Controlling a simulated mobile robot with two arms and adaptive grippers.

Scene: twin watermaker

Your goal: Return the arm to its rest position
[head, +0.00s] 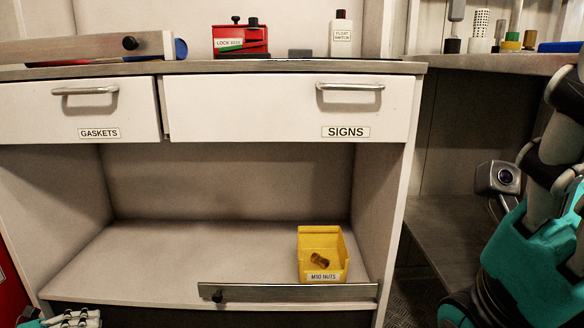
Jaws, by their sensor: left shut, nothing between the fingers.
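My left gripper (72,318) shows only in part at the bottom left corner of the head view, cut off by the lower edge. It is shut and holds nothing. It is low, in front of the cabinet and apart from the yellow bin. My right arm (535,235) stands folded at the right edge, in teal and grey. Its gripper is not in view.
A cabinet has shut GASKETS (45,110) and SIGNS (240,112) drawers. A yellow M10 NUTS bin (308,267) stands on the lower shelf (150,262), behind a metal bar (300,292).

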